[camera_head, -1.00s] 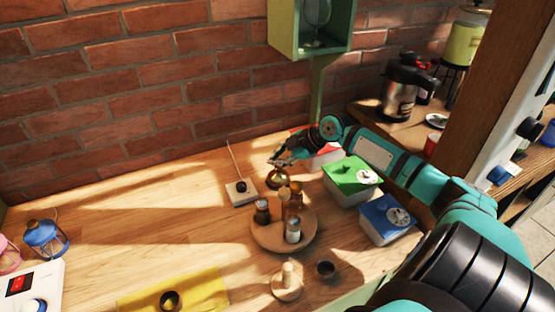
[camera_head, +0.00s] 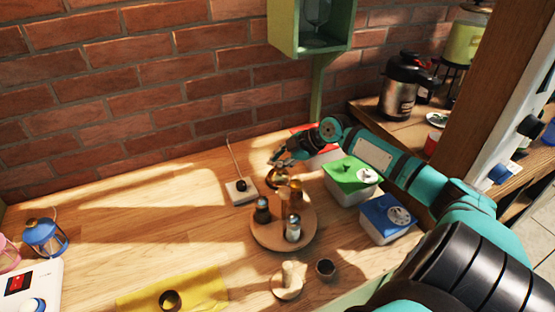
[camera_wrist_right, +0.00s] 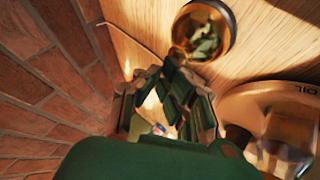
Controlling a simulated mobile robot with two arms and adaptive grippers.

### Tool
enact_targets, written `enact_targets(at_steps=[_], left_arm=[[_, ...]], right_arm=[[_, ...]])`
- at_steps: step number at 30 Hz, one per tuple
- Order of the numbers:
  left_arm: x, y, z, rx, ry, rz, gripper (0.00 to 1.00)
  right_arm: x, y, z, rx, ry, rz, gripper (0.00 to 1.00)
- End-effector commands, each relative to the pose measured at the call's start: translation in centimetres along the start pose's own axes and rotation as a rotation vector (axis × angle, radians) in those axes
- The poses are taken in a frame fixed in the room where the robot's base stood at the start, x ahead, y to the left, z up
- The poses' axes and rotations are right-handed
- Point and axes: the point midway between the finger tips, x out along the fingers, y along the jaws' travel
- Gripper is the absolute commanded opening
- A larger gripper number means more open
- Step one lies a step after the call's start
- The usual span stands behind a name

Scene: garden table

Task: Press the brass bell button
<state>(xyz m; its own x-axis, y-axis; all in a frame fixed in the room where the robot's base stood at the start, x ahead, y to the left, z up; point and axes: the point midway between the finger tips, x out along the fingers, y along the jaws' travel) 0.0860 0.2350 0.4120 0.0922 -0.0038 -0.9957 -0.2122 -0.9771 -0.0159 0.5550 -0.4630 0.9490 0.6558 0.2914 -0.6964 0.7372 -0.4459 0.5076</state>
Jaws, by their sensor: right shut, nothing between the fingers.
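The brass bell (camera_head: 277,180) stands on the wooden table, just behind the round wooden turntable (camera_head: 270,238). In the right wrist view its shiny round dome (camera_wrist_right: 220,12) is at the top, with dark reflections in it. My right gripper (camera_head: 276,159) is shut and empty, its fingertips pointing down at the bell. In the right wrist view the closed fingertips (camera_wrist_right: 178,56) overlap the bell's near edge. I cannot tell whether they touch it. The bell's button is not clearly visible. My left gripper is not in view.
The turntable carries shakers and bottles close to the bell. A white switch box (camera_head: 241,191) with a dark knob and cord is left of it. Green-lidded (camera_head: 351,181) and blue-lidded (camera_head: 388,219) boxes are to the right. The table's left middle is clear.

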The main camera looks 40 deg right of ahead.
Motion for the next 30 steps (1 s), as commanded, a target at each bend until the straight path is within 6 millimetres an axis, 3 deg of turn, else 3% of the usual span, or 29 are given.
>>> enact_targets(at_steps=[30], left_arm=[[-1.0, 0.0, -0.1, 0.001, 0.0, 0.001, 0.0]], right_arm=[[-0.8, 0.6, -0.6, 0.0, 0.0, 0.0, 0.0]])
